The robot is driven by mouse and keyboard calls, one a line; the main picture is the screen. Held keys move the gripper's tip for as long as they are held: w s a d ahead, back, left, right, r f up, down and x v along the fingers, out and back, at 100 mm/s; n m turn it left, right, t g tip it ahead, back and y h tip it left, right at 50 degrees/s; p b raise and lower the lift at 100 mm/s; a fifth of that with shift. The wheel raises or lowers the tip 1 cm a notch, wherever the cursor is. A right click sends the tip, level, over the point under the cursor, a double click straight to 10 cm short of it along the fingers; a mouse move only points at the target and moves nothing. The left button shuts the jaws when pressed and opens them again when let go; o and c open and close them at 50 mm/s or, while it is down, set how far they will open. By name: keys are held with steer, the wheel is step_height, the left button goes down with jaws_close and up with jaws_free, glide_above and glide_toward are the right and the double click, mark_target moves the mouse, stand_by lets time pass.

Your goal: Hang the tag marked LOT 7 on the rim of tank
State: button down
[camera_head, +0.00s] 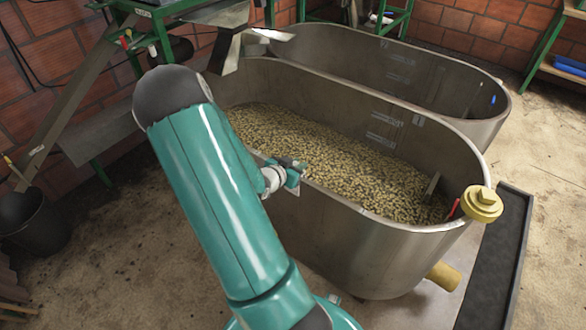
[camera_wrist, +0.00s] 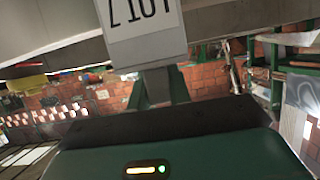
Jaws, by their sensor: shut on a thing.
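The near steel tank (camera_head: 360,235) holds a bed of pale beans (camera_head: 330,160), and its rim runs past my gripper. My gripper (camera_head: 292,172) is at the near long side of this rim, shut on the tag. In the wrist view the white tag (camera_wrist: 140,22) shows black print, upside down, that reads LOT 7; its top part is cut off by the frame. In the head view the tag is too small to read. I cannot tell whether it touches the rim. A second tank (camera_head: 345,50) stands behind the first.
A yellow round cap (camera_head: 481,203) sits at the near tank's right end, above a yellow pipe (camera_head: 443,276). A dark trough (camera_head: 500,265) lies on the right. A black bucket (camera_head: 32,222) and a green-framed machine (camera_head: 150,25) are on the left. Bare floor lies in front.

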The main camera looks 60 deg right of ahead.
steer(key=shift+s+d, duration=0.25)
steer(key=shift+d, duration=1)
steer(key=shift+f, duration=1.95)
steer(key=c, duration=1.2)
jaws_free()
steer(key=v, duration=1.3)
steer(key=shift+a, duration=0.35)
steer(key=shift+w+r, duration=0.1)
steer(key=shift+w, duration=0.05)
